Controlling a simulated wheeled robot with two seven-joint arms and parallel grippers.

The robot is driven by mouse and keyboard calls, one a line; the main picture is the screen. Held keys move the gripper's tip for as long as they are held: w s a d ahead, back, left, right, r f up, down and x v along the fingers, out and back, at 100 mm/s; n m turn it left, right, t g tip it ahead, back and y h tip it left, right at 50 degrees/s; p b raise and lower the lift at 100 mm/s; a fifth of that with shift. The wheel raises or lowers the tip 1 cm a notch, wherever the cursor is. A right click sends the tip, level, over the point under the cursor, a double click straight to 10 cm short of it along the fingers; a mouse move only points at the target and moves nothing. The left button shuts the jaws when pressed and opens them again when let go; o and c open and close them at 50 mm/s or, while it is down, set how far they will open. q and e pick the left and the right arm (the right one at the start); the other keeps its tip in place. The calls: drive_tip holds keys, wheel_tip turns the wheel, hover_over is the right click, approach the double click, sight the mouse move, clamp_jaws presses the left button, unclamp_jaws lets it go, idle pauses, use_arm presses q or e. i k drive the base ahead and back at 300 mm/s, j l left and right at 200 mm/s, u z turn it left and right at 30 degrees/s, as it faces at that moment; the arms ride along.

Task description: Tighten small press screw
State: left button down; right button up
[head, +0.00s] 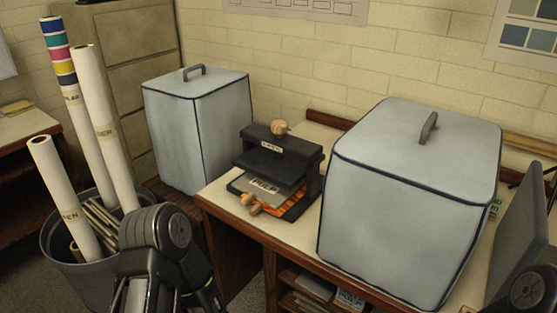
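The small black press (304,188) stands on the cream worktop between two large grey-blue covered boxes. A round wooden knob (279,127) sits on top of its upper bar and looks like its screw. A grey plate with a label lies in the press's opening, over an orange patterned piece (299,208). A wooden handle or knob (250,201) sticks out at the front left. How tight the screw is cannot be seen. Part of my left arm shows at the bottom left and part of my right arm at the right edge, both away from the press. Neither gripper's fingers are visible.
The left box (197,135) stands behind and left of the press; the right box (410,205) stands close on its right. A bin (65,265) of tall paper rolls is at the left. A shelf (300,285) is under the worktop (222,199). Bare worktop lies in front of the press.

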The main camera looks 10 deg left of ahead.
sight(280, 128)
drive_tip(key=j+z, duration=0.25)
drive_tip(key=z, duration=0.15)
drive_tip(key=j+z, duration=0.3)
drive_tip(key=z, duration=0.15)
drive_tip(key=j+z, duration=0.1)
drive_tip(key=j, duration=0.6)
drive_tip(key=k+j+z, duration=0.15)
drive_tip(key=j, duration=0.6)
drive_tip(key=j+z, duration=0.1)
drive_tip(key=j, duration=0.6)
